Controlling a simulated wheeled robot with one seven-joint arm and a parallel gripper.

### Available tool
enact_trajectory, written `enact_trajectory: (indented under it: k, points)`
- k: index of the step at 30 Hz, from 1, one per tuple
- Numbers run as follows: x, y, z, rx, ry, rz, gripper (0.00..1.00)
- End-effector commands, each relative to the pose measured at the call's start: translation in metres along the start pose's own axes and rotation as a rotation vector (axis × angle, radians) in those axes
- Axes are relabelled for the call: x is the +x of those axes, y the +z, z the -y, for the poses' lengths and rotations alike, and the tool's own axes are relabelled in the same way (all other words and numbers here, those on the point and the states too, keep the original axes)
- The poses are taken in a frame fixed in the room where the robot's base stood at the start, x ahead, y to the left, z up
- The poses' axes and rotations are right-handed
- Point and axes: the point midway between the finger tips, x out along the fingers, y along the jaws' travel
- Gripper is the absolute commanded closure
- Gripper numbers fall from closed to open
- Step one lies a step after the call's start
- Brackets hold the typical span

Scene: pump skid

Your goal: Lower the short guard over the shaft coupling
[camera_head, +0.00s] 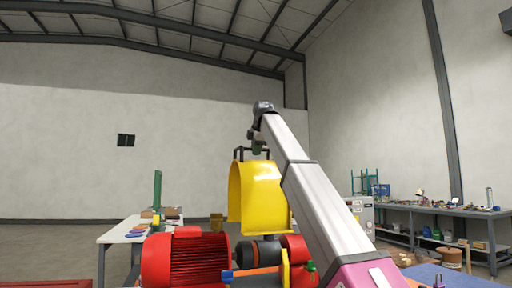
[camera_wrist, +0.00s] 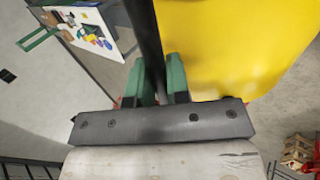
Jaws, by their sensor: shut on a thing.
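The yellow guard (camera_head: 262,200), an arched cover with a dark bar handle on top, hangs in the air in the head view. My gripper (camera_head: 257,147) is shut on its handle. In the wrist view the green fingers of my gripper (camera_wrist: 162,80) close on the dark handle bar (camera_wrist: 147,45), and the yellow guard (camera_wrist: 220,45) fills the upper right. Below the guard in the head view, the dark shaft coupling (camera_head: 258,252) lies between the red motor (camera_head: 186,258) and a red housing (camera_head: 296,249). The guard's lower edge appears just above the coupling; the exact gap cannot be told.
A white table (camera_head: 125,232) with small items stands behind at the left. A grey workbench (camera_head: 440,211) with tools and a grey cabinet (camera_head: 361,211) stand at the right. My arm hides part of the skid's right side. The air around the guard's left is clear.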

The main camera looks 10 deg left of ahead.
Motion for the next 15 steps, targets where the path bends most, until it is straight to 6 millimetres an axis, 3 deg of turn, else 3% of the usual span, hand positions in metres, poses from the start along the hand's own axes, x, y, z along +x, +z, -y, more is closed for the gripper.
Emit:
enact_trajectory:
  k: [15]
  points:
    - [0.036, 0.0, 0.025, 0.0, 0.002, 0.0, 1.0]
